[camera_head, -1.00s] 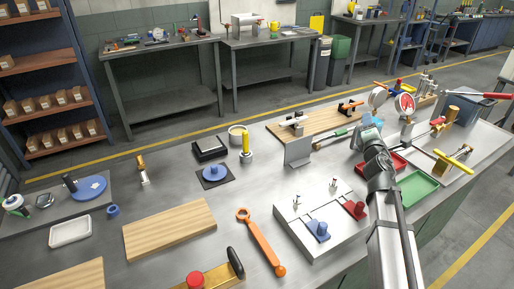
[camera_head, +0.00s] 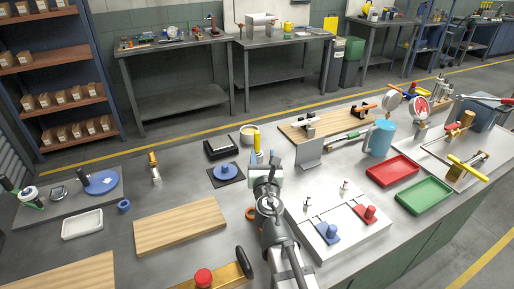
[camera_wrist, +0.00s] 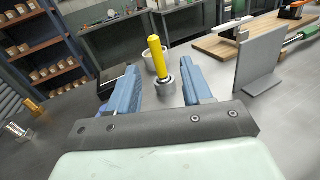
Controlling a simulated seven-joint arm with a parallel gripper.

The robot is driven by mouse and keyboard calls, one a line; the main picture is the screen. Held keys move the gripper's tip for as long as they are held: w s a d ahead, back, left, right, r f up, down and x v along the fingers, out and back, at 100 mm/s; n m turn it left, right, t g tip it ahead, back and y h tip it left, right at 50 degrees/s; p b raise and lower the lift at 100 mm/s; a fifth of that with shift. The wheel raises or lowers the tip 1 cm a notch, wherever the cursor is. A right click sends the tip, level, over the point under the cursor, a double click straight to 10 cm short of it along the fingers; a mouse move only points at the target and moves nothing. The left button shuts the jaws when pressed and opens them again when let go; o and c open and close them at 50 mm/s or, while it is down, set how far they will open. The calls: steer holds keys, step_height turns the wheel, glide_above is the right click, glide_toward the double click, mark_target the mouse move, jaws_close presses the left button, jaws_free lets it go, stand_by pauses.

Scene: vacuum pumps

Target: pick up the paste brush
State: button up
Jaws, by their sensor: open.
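The paste brush appears to be the upright piece with a yellow handle (camera_head: 257,141) and a grey lower part. In the wrist view its yellow handle (camera_wrist: 156,55) shows in the gap between my fingers, a little beyond their tips. My gripper (camera_head: 265,158) is just in front of it in the head view and partly hides its lower part. In the wrist view my gripper (camera_wrist: 160,72) has its two blue fingers spread apart with nothing held. No contact with the brush is visible.
A cream bowl (camera_head: 248,133) stands behind the brush. A blue knob on a dark pad (camera_head: 226,172) is to its left, and a grey upright plate (camera_head: 309,153) to its right. A white block with pegs (camera_head: 340,222) and a wooden board (camera_head: 180,228) lie nearer.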

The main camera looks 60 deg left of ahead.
mark_target(257, 136)
steer(key=shift+n, duration=0.3)
steer(key=shift+s+a+f+x, duration=0.1)
steer(key=shift+s+x, duration=0.1)
steer(key=shift+x, duration=1.95)
steer(key=shift+s+a+f+x, duration=0.1)
steer(key=shift+s+f+x, duration=0.1)
steer(key=shift+x, duration=2)
steer(key=shift+s+a+f+x, duration=0.1)
steer(key=shift+s+x, duration=0.1)
steer(key=shift+x, duration=1.95)
steer(key=shift+c, duration=0.2)
jaws_close()
